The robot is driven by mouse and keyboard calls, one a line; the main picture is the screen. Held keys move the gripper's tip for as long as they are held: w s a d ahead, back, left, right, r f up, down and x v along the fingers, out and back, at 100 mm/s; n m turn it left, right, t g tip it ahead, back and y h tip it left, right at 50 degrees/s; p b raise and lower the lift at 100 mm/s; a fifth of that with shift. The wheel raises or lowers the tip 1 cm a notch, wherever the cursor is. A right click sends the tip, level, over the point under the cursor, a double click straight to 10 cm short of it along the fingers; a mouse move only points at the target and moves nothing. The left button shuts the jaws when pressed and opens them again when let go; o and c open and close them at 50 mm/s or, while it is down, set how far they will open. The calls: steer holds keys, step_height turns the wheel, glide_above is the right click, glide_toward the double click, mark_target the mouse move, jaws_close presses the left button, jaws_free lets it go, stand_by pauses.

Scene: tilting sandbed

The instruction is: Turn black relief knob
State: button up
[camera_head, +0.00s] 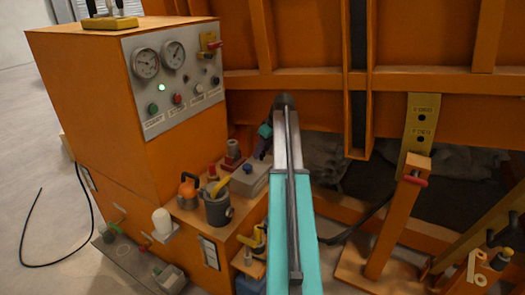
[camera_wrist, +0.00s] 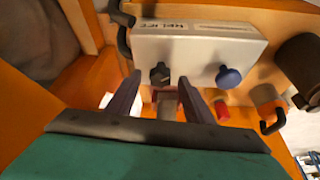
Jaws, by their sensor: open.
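The black knob (camera_wrist: 160,74) sticks out from the front of a pale grey box (camera_wrist: 195,48) in the wrist view. A blue knob (camera_wrist: 228,76) is to its right on the same box. My gripper (camera_wrist: 160,82) is open, with one dark finger on each side of the black knob in the picture. I cannot tell whether the fingertips reach around it or are short of it. In the head view the grey box (camera_head: 252,180) sits beside my arm; the black knob cannot be made out there.
A red button (camera_wrist: 222,112) and an orange part with a black hook (camera_wrist: 268,104) are right of the fingers. In the head view, a grey pot (camera_head: 217,208) and an orange kettle-like item (camera_head: 188,188) stand left of the box. An orange gauge cabinet (camera_head: 130,100) rises behind.

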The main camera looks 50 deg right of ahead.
steer(key=c, duration=1)
steer(key=shift+a+m+p, duration=0.1)
steer(key=shift+m+p, duration=0.3)
steer(key=shift+p, duration=0.1)
steer(key=shift+a+r+m+h+p, duration=0.1)
steer(key=shift+m+h+p, duration=0.5)
steer(key=shift+m+p, duration=0.55)
steer(key=m+h+p, duration=0.1)
steer(key=m, duration=0.1)
steer(key=m+p, duration=0.2)
steer(key=m, duration=0.1)
steer(key=shift+a+g+h, duration=0.1)
steer(key=shift+g+h, duration=0.3)
steer(key=m+p, duration=0.1)
steer(key=m+h, duration=0.1)
steer(key=m, duration=0.1)
steer(key=m+g+p, duration=0.1)
steer(key=shift+w+m+p, duration=0.25)
steer(key=shift+m+p, duration=0.05)
steer(key=shift+m, duration=0.05)
steer(key=shift+w+a+m+g+h+p, duration=0.1)
steer(key=shift+m+g+h+p, duration=0.3)
steer(key=shift+m, duration=0.85)
steer(key=shift+m+g+h+p, duration=0.15)
steer(key=shift+m+g, duration=0.45)
steer(key=shift+m, duration=0.65)
